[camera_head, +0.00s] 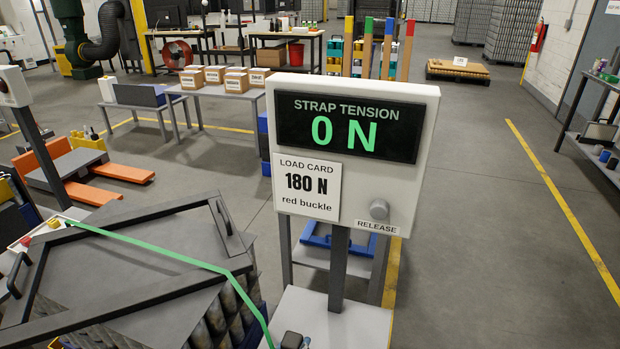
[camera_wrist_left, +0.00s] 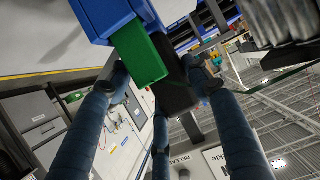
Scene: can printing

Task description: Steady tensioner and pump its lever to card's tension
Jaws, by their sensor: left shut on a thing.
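The display (camera_head: 347,128) in the head view reads STRAP TENSION 0 N. The load card (camera_head: 306,188) below it reads 180 N, red buckle. A green strap (camera_head: 150,246) runs over the dark top of the can load (camera_head: 130,265) and down to the bottom edge. A small dark part (camera_head: 292,339), perhaps of the tensioner, shows there. In the left wrist view my left gripper (camera_wrist_left: 168,82) is shut on a dark block (camera_wrist_left: 175,92), seemingly the tensioner, with a green block (camera_wrist_left: 140,55) beside it. The lever cannot be made out. My right gripper is not in view.
A tray (camera_head: 45,230) with red and yellow pieces lies at the left.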

